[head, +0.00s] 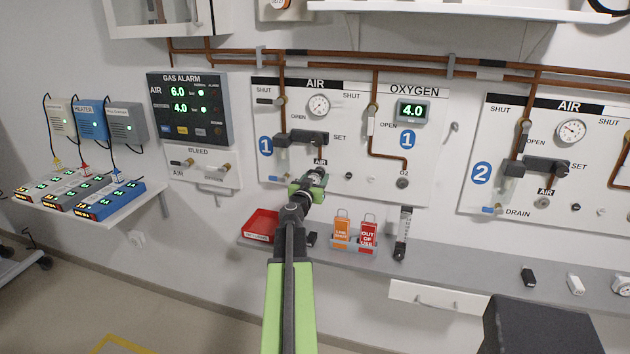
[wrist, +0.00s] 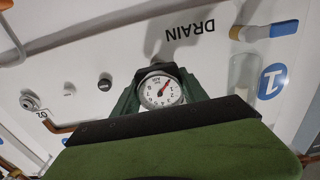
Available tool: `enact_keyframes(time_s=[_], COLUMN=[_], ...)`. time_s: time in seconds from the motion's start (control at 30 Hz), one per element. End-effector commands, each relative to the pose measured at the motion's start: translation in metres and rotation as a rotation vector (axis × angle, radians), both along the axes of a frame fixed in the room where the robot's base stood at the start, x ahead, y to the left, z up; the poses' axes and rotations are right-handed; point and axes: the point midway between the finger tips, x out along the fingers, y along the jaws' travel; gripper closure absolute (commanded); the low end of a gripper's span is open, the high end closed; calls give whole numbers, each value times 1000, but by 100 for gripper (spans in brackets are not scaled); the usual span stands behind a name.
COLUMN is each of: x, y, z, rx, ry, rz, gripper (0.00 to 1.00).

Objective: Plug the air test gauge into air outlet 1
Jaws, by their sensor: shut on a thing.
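My gripper (head: 312,186) is shut on the air test gauge (wrist: 160,91), a small gauge with a round white dial and a red needle, seen in the wrist view. In the head view, the gripper is at panel 1, just below the AIR label (head: 320,162) that marks air outlet 1. My gripper and the gauge hide the outlet there. In the wrist view, the gauge's back end points at the white panel beside the DRAIN lettering. I cannot tell whether it touches or sits in the outlet.
The oxygen outlet (head: 402,183) is right of my gripper. Below are a grey shelf (head: 450,268) with a red tray (head: 262,225), orange and red tags (head: 368,232) and a flowmeter (head: 403,232). Panel 2 (head: 550,160) is at the right. The gas alarm (head: 190,106) is at the left.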

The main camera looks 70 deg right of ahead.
Motion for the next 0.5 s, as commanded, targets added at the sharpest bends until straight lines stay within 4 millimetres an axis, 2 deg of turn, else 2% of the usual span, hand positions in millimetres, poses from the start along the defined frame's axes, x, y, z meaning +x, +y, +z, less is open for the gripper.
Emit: enact_keyframes(time_s=[0.27, 0.3, 0.47, 0.5], x=[0, 0, 0, 0], y=[0, 0, 0, 0], z=[0, 0, 0, 0], rx=[0, 0, 0, 0], ry=[1, 1, 1, 1], rz=[-1, -1, -1, -1], gripper=[100, 45, 25, 24])
